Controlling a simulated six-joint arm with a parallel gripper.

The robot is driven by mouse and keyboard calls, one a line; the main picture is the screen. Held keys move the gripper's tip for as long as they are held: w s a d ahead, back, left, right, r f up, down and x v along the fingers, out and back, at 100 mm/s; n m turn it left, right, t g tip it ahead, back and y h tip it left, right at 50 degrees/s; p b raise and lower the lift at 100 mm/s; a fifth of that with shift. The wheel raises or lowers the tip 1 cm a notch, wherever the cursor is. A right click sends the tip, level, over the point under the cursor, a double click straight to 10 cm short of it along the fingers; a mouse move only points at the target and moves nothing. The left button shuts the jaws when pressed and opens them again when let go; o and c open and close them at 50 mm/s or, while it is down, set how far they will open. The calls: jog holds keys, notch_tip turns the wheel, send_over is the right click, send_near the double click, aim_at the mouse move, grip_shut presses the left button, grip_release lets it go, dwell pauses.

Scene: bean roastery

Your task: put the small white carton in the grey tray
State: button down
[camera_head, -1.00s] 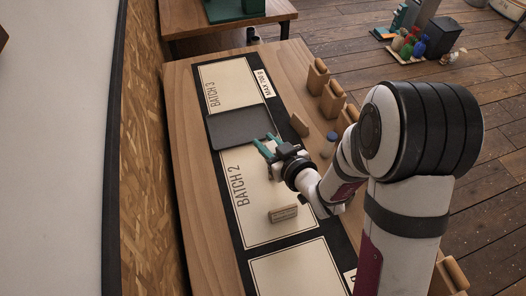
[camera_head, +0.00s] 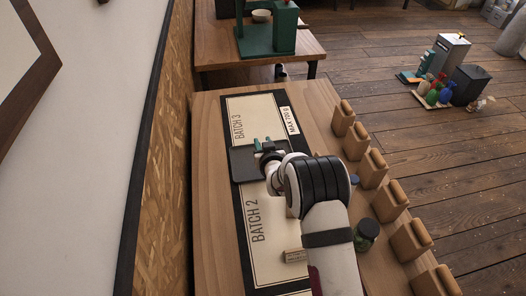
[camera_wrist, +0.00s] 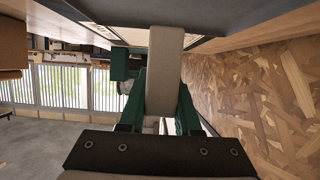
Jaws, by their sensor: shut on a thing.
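My gripper (camera_head: 262,143), with green fingers, is over the far part of the dark grey tray (camera_head: 241,168) in the head view. The tray lies flat across the mat between the BATCH 2 and BATCH 3 panels, partly hidden by my arm. In the wrist view my gripper (camera_wrist: 160,100) is shut on a pale, long box, which looks like the small white carton (camera_wrist: 165,62). It sticks out beyond the fingers toward a dark surface at the top. In the head view I cannot make out the carton, nor whether it touches the tray.
Several brown bags (camera_head: 373,168) stand along the table's right edge. A green-lidded jar (camera_head: 367,232) stands near my arm. A small label block (camera_head: 294,255) lies on the BATCH 2 panel. The BATCH 3 panel (camera_head: 255,108) is clear. A green machine (camera_head: 268,35) stands on a farther table.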

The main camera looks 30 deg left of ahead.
jog(key=shift+f, duration=1.9)
jog(key=shift+f, duration=0.1)
jog(key=c, duration=0.6)
grip_release()
